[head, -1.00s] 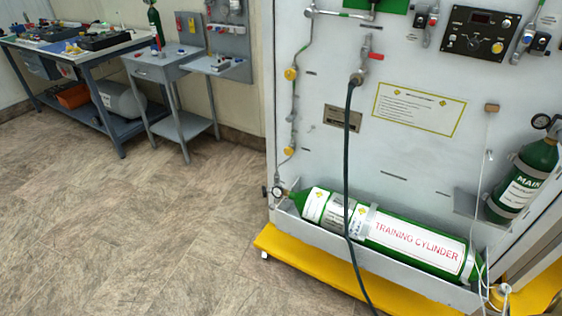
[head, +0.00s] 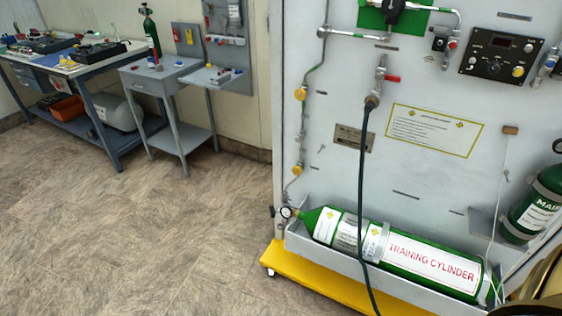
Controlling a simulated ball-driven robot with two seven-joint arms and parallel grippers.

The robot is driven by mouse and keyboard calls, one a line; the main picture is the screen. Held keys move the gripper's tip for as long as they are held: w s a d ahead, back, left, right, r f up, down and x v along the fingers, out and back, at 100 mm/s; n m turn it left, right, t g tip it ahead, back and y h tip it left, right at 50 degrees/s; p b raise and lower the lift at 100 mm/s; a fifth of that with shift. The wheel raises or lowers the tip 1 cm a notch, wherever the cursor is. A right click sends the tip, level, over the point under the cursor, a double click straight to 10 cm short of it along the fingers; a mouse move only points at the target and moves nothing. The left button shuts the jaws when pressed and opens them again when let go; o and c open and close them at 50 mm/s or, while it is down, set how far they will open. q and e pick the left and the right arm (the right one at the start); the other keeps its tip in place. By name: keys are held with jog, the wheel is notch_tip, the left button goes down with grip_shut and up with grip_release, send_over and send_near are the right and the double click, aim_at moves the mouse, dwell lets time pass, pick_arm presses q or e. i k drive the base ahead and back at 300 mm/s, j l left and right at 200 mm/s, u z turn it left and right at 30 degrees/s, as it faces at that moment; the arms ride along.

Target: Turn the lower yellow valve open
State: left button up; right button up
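Two yellow valves sit on the thin pipe at the left side of the white trainer panel in the head view. The lower yellow valve (head: 297,170) is a small knob just above the left end of the green training cylinder (head: 400,254). The upper yellow valve (head: 300,94) is higher on the same pipe. The lower valve is too small to tell whether it is open or closed. Neither gripper's fingers show in the view.
A pressure gauge (head: 286,212) is at the cylinder's left end. A dark hose (head: 363,200) hangs in front of the panel. The yellow base (head: 310,279) sticks out at floor level. Open floor (head: 150,235) lies left of the trainer, with workbenches behind.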

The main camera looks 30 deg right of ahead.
aim_at(297, 170)
jog(key=i+u, duration=0.35)
jog(key=i, duration=0.45)
jog(key=i+l+u, duration=0.15)
jog(key=i+u, duration=0.25)
jog(key=i, duration=0.4)
jog(key=i+z, duration=0.35)
jog(key=i, duration=0.25)
jog(key=i+j+z, duration=0.2)
jog(key=i+z, duration=0.15)
jog(key=i, duration=0.2)
jog(key=i+l+z, duration=0.1)
jog(key=z, duration=0.35)
jog(key=i+z, duration=0.25)
jog(key=z, duration=0.2)
jog(key=i+z, duration=0.2)
jog(key=z, duration=0.25)
jog(key=i+j+z, duration=0.1)
jog(key=z, duration=0.35)
jog(key=i+j+z, duration=0.15)
jog(key=z, duration=0.3)
jog(key=i+j, duration=0.05)
